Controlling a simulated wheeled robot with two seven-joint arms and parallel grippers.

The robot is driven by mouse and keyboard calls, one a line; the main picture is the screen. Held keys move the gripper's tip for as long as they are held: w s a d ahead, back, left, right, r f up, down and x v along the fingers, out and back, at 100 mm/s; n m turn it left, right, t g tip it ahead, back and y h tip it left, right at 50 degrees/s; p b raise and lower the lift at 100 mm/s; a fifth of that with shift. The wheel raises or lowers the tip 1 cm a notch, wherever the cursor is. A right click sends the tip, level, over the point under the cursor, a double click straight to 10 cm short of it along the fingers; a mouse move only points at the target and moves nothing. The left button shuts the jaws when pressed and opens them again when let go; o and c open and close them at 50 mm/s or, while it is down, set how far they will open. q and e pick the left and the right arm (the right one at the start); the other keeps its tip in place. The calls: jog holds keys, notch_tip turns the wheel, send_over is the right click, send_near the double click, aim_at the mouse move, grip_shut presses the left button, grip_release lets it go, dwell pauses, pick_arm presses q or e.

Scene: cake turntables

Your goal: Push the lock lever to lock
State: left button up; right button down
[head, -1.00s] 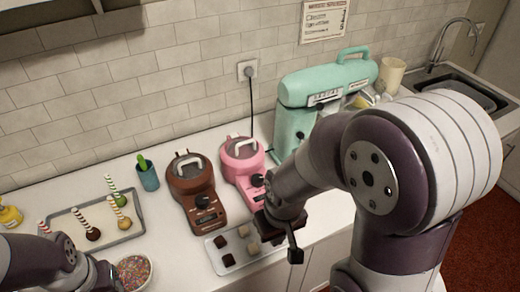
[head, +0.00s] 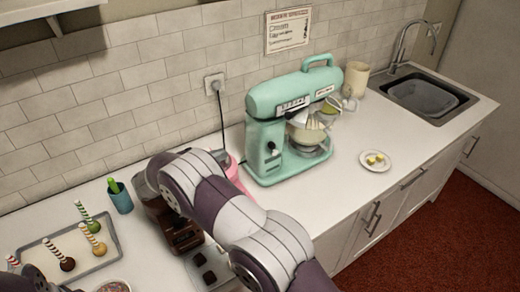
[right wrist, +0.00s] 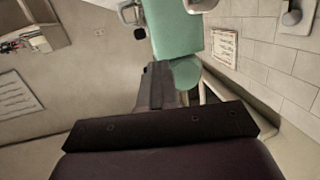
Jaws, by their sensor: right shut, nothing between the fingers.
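The teal stand mixer (head: 295,95) stands upright on the counter against the tiled wall. A small black knob (head: 271,147) on its side looks like the lock lever; its exact position is hard to tell. In the right wrist view the mixer's teal body (right wrist: 172,25) lies beyond my fingers, with a black knob (right wrist: 139,33) beside it. My right gripper (right wrist: 158,72) is shut and empty, pointing toward the mixer and apart from it. In the head view my right arm hides the gripper. Only a piece of my left arm shows at the lower left.
A small plate (head: 376,168) with yellow pieces sits right of the mixer. The sink (head: 430,97) is farther right. My right arm partly covers a brown appliance (head: 165,215) and a pink one (head: 232,168). A tray (head: 108,242) of cake pops and a teal cup (head: 121,203) stand left.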

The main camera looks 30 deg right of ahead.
aim_at(269, 147)
pick_arm(q)
jog(key=shift+s, duration=0.2)
pick_arm(e)
jog(key=shift+s+a+f+m+g, duration=0.15)
jog(key=shift+s+f+m+g, duration=0.1)
jog(key=shift+s+g, duration=0.3)
jog(key=shift+s+a+f+m+g, duration=0.15)
jog(key=shift+s+m+g, duration=0.1)
jog(key=shift+s+g, duration=0.3)
pick_arm(q)
jog(key=shift+r, duration=0.1)
pick_arm(e)
jog(key=shift+d, duration=0.1)
jog(key=p+x, duration=0.2)
jog(key=x, duration=0.2)
jog(key=p+x, duration=0.2)
jog(key=x, duration=0.2)
jog(key=p+x, duration=0.2)
jog(key=x, duration=0.2)
jog(key=shift+d+r, duration=0.3)
jog(key=shift+d, duration=0.15)
pick_arm(q)
notch_tip(269, 147, up, 6)
pick_arm(e)
jog(key=shift+w+d+f, duration=0.15)
jog(key=shift+d+f, duration=0.15)
jog(key=shift+d, duration=0.25)
